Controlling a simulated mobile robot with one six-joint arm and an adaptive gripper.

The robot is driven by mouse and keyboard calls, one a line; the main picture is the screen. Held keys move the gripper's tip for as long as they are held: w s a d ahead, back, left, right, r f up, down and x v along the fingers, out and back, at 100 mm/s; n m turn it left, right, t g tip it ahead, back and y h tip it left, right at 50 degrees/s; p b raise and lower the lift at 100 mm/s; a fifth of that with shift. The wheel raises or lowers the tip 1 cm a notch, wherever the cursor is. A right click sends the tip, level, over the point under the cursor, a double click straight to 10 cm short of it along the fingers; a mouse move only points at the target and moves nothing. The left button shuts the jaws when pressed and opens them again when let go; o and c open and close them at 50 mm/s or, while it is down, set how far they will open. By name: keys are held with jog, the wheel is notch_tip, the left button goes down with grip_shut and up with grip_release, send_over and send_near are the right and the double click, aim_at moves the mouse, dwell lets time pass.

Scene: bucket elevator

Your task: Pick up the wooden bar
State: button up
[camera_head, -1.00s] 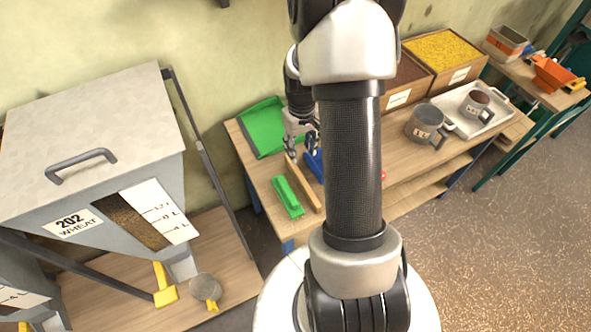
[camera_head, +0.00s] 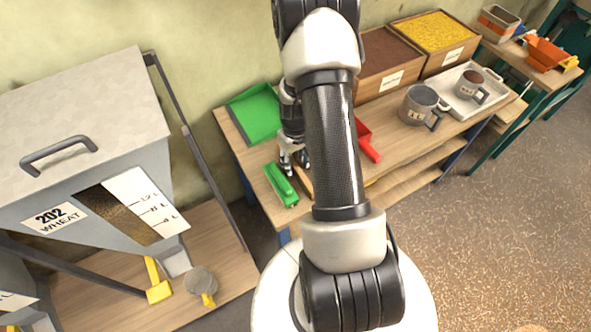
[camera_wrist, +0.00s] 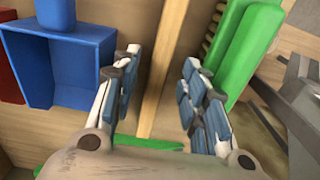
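The wooden bar (camera_wrist: 168,65) is a long tan strip on the table. In the wrist view it runs between the two fingers of my gripper (camera_wrist: 160,66). The fingers are open, one on each side, with visible gaps to the bar. In the head view my gripper (camera_head: 293,164) is low over the table next to the green brush (camera_head: 281,184). Most of the bar is hidden by my arm there; only a small tan piece (camera_head: 305,184) shows. I cannot tell exactly how high the fingertips are above the table.
The green brush (camera_wrist: 236,45) lies close to the right finger. A blue scoop (camera_wrist: 62,62) lies to the left. A green dustpan (camera_head: 254,113) is behind, and a red scoop (camera_head: 368,142) is right of my arm. Mugs and grain boxes stand farther right.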

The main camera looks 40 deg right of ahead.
notch_tip(320, 180, down, 3)
jog(key=shift+r, duration=0.15)
jog(key=shift+c, duration=0.2)
grip_shut()
